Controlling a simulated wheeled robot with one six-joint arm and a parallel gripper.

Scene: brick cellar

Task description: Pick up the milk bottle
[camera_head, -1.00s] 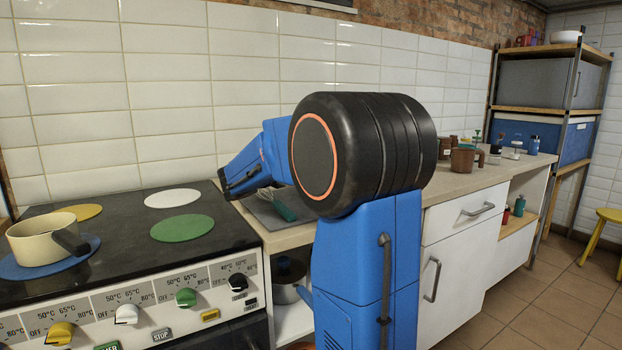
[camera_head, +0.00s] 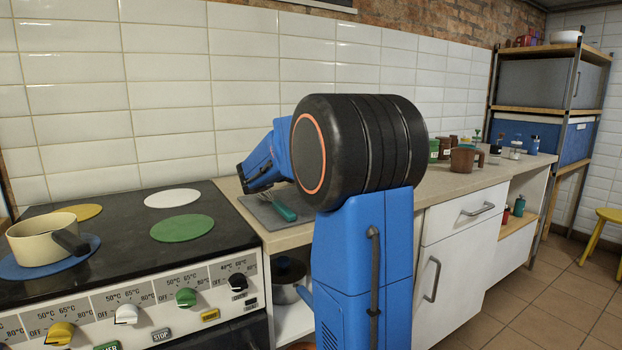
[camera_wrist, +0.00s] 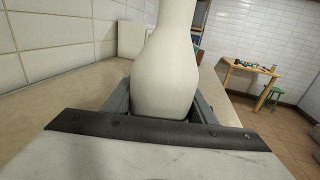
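The milk bottle (camera_wrist: 167,75) is a smooth off-white bottle, large in the middle of the wrist view. Its top is cut off by the upper picture edge. My gripper (camera_wrist: 162,98) has one grey finger on each side of the bottle's lower body. The fingers look very close to it, but I cannot tell whether they press on it. The bottle's lowest part is hidden behind the dark front edge of my gripper. In the head view neither the bottle nor the fingertips show.
The wooden counter (camera_head: 448,184) holds a grey board with a teal-handled tool (camera_head: 284,211), a brown mug (camera_head: 464,160) and green jars (camera_head: 434,150). A stove with a cream pot (camera_head: 42,240) is at left. The tiled wall (camera_head: 250,70) stands close behind.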

